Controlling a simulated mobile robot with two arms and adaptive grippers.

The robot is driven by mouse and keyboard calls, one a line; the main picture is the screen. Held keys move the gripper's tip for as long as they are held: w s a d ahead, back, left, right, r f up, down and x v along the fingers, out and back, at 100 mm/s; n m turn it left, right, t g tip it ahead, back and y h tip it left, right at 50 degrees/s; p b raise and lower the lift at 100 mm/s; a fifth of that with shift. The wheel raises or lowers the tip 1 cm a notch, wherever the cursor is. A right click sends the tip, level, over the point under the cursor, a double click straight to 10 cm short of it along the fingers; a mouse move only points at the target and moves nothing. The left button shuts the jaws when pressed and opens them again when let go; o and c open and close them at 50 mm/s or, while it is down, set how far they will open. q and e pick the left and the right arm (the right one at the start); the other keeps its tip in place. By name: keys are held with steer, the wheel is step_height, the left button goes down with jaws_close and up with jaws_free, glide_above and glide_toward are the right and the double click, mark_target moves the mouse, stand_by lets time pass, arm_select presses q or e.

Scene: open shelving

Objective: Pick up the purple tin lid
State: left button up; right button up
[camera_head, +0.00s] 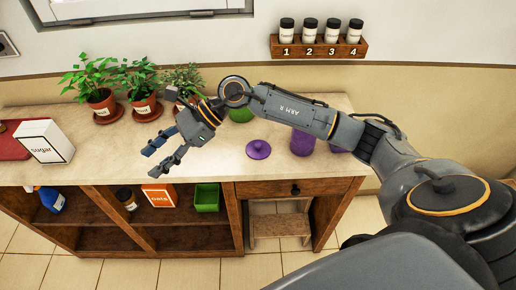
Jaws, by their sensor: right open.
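The purple tin lid (259,150) lies flat on the countertop, a round disc with a small knob on top. Beside it to the right stands a purple tin (302,143), partly hidden behind my right arm. More purple shows farther right, under the arm, mostly hidden. My right gripper (158,157) is open and empty above the front part of the counter, to the left of the lid and apart from it. My left gripper does not show.
Potted plants (142,104) stand at the back left, and a green object (241,115) is partly hidden behind my right arm. A white sugar box (44,141) is at the left. Below, open shelves hold an orange box (159,195) and a green bin (207,198).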

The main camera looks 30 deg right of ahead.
steer(key=w+d+f+n+h, duration=0.25)
steer(key=d+h, duration=0.45)
steer(key=d, duration=0.6)
steer(key=g+h+p, duration=0.2)
steer(key=h, duration=0.4)
glide_above(258, 145)
steer(key=shift+n, duration=0.45)
steer(key=f, duration=0.7)
steer(key=shift+w+d, duration=0.15)
steer(key=shift+d, duration=0.15)
steer(key=f, duration=0.1)
steer(key=f+p, duration=0.1)
steer(key=f, duration=0.1)
steer(key=f+p, duration=0.1)
steer(key=f, duration=0.1)
steer(key=shift+a, duration=0.25)
steer(key=shift+f, duration=0.15)
jaws_close()
